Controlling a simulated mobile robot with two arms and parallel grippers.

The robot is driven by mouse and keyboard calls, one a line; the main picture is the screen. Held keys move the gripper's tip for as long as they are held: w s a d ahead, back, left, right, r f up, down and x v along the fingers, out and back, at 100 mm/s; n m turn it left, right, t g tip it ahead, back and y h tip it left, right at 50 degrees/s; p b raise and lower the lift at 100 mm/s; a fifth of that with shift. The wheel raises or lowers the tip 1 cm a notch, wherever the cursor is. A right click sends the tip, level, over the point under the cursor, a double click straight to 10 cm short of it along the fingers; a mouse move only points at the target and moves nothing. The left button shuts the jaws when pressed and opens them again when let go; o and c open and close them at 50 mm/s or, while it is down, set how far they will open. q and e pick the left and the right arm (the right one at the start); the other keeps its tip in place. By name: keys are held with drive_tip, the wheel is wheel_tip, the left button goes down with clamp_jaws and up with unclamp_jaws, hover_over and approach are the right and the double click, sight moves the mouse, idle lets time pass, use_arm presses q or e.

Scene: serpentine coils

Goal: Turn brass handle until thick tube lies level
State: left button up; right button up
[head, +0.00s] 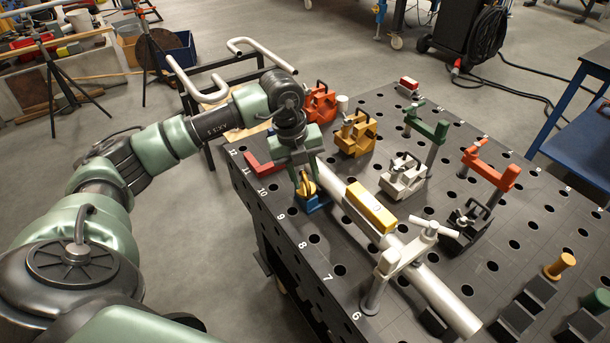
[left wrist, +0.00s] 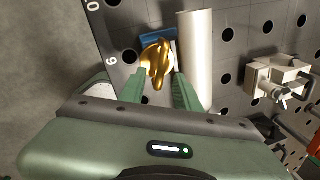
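The brass handle (head: 307,187) sits on a blue base (head: 313,204) near the table's left edge. In the left wrist view the handle (left wrist: 157,62) is a gold, lobed knob lying just beyond and between my fingertips. My left gripper (head: 304,176) points down over it, with its fingers (left wrist: 160,85) apart on either side; contact is not clear. The thick tube (head: 435,290) is pale grey and runs from beside the handle to the lower right; it also shows in the left wrist view (left wrist: 196,55). A yellow block, seemingly a level (head: 371,207), rests on it. Whether the tube is level I cannot tell.
A white clamp (head: 402,258) stands over the tube on the perforated black table (head: 312,258). Orange, yellow, white, green and black clamps stand behind. A red angle piece (head: 262,165) lies left of my gripper. Bent pipes (head: 256,50) stand on a rack behind my arm.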

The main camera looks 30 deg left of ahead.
sight(299, 194)
use_arm(q)
wheel_tip(299, 194, up, 8)
drive_tip(key=s+a+b, duration=0.1)
drive_tip(key=shift+f, duration=0.15)
drive_tip(key=shift+s+f, duration=0.1)
idle(0.5)
